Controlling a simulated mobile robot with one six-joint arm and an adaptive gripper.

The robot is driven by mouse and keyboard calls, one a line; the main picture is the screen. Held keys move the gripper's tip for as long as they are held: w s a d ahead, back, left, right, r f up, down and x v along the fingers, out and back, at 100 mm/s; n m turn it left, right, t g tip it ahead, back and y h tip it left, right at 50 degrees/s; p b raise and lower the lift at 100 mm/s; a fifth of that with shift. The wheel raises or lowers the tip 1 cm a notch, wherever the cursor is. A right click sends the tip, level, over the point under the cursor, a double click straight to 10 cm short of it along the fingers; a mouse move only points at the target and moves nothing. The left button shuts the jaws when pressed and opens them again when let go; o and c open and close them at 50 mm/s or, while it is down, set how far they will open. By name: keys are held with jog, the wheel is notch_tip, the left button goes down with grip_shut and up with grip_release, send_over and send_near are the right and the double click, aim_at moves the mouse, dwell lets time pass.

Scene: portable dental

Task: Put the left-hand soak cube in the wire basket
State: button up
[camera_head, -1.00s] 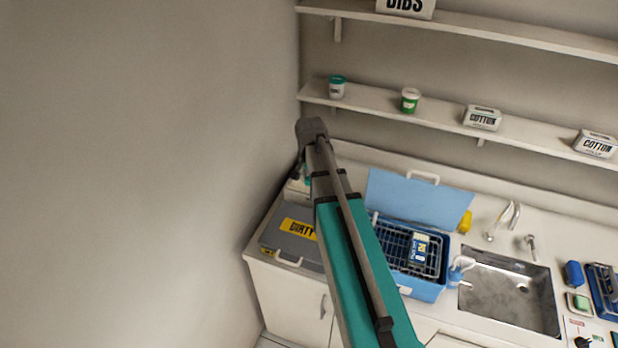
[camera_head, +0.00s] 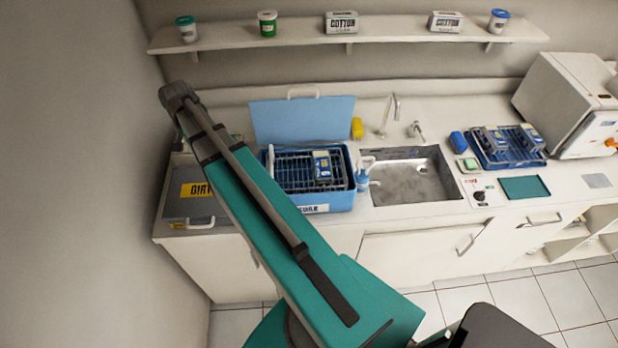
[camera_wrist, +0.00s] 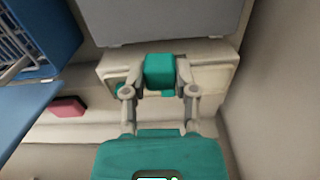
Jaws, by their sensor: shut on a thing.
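My gripper (camera_wrist: 160,90) is shut on a teal cube (camera_wrist: 160,70) in the wrist view. The cube is in front of a pale box (camera_wrist: 215,78) beside the grey bin; whether it touches the box I cannot tell. Another bit of teal (camera_wrist: 119,88) shows by the left finger. The wire basket (camera_head: 287,178) sits in the blue soak tub (camera_head: 328,201), whose lid (camera_head: 302,122) stands open behind it. A box with a dark blue label (camera_head: 322,167) is in the basket's right part. In the head view my arm hides the gripper and cube.
The grey bin marked DIRTY (camera_head: 180,209) stands left of the tub, by the wall. A blue-white bottle (camera_head: 363,175) and the sink (camera_head: 408,178) are to its right. A red block (camera_wrist: 68,107) lies behind the lid. A shelf (camera_head: 390,38) runs above.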

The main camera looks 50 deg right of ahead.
jog(key=shift+f+b, duration=2.2)
jog(key=shift+f, duration=0.6)
